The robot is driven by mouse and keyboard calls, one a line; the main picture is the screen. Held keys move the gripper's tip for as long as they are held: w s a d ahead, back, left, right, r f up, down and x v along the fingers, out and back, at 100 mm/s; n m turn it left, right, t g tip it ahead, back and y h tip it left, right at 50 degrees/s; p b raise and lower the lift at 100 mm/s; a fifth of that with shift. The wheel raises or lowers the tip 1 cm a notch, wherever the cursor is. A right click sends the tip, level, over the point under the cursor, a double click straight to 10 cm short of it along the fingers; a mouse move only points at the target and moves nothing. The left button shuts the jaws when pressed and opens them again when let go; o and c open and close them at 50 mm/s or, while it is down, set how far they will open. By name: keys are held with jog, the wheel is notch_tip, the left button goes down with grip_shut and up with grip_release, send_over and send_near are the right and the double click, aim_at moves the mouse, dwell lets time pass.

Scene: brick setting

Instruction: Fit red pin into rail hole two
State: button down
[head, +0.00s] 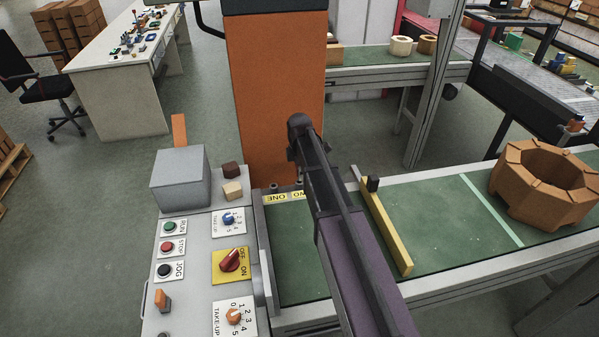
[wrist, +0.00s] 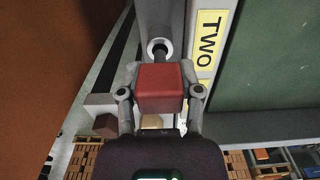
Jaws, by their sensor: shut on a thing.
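My gripper (wrist: 158,92) is shut on the red pin (wrist: 159,80) by its block-shaped head, one finger on each side. A dark shank stands out from the head toward a pale ring around the rail hole (wrist: 154,44), beside the yellow TWO label (wrist: 207,42). The shank's tip overlaps the ring in the wrist view; I cannot tell how far it is inside. The grey rail (wrist: 181,20) runs along the belt's edge. In the head view my arm hides the gripper, the pin and the hole; the yellow ONE and TWO labels (head: 284,197) show left of the arm.
An orange column (head: 276,100) stands close behind the rail. A control panel (head: 200,250) with knobs and a grey box (head: 180,180) is to the left. On the green belt (head: 440,225) lie a yellow bar (head: 388,235) and a brown ring-shaped part (head: 545,180).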

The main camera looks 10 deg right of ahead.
jog(key=shift+f+b, duration=1.7)
jog(key=shift+f, duration=0.05)
jog(key=shift+c, duration=1)
grip_release()
jog(key=shift+o, duration=1)
jog(key=shift+a, duration=0.1)
jog(key=shift+r, duration=0.15)
jog(key=shift+r+p, duration=2.9)
jog(key=shift+p, duration=0.15)
jog(key=shift+s, duration=0.1)
